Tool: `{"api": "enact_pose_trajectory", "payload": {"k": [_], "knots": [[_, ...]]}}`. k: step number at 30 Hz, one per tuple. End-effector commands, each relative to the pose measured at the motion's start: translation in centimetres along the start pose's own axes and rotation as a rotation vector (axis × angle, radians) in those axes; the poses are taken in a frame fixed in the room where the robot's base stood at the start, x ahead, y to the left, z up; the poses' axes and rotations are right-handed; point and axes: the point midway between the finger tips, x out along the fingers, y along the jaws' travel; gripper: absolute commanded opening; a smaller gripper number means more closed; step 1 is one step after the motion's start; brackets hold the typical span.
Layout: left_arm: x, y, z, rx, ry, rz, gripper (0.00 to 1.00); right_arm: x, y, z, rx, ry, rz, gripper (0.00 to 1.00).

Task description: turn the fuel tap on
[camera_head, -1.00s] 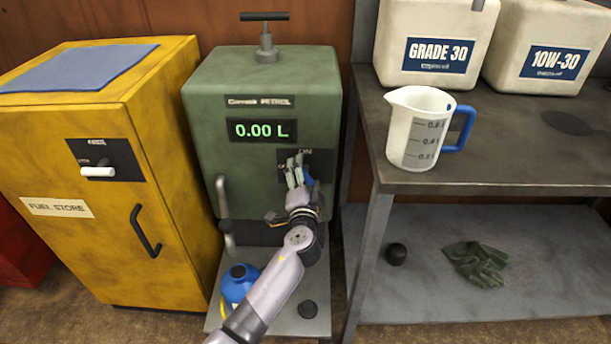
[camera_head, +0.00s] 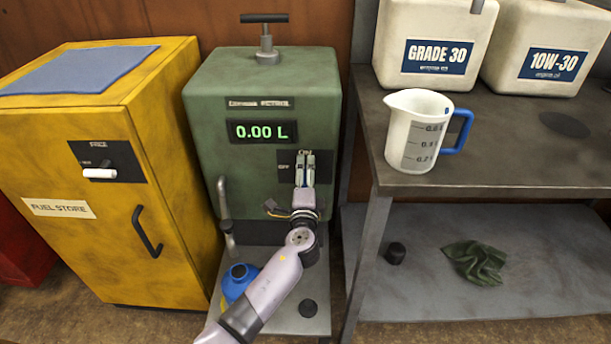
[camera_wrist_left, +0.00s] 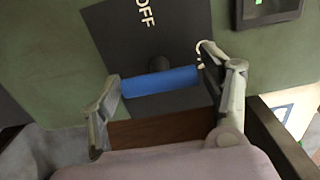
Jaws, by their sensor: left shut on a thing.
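The fuel tap is a blue bar handle (camera_wrist_left: 160,81) on a dark plate (camera_wrist_left: 180,35) marked OFF. My left gripper (camera_head: 305,168) is at the tap plate (camera_head: 285,160) on the green petrol pump (camera_head: 215,120). In the left wrist view my left gripper (camera_wrist_left: 165,92) is shut on the blue handle, with one finger at each end of the bar. My right gripper is not in view.
The pump display (camera_head: 262,131) reads 0.00 L. A yellow fuel store cabinet (camera_head: 150,130) stands to the left. A bench (camera_head: 480,175) with a white jug (camera_head: 405,130) stands to the right. A blue container (camera_head: 238,280) sits below my arm.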

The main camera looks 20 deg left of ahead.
Motion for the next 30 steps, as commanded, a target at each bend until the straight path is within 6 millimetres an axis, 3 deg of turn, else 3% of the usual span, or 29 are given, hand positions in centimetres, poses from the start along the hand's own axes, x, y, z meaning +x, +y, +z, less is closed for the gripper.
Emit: {"api": "enact_pose_trajectory", "payload": {"k": [12, 13, 21, 30], "knots": [[-0.04, 0.11, -0.05, 0.011, 0.002, 0.001, 0.43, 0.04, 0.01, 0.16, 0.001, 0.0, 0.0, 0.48], [-0.04, 0.11, -0.05, 0.012, 0.002, 0.001, 0.73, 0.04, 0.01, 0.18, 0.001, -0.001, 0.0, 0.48], [-0.02, 0.06, -0.03, 0.009, 0.001, 0.001, 0.91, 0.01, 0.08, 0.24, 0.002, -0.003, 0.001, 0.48], [-0.03, 0.02, -0.02, 0.007, 0.001, 0.0, 0.92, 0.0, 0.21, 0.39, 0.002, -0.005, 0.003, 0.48]]}}
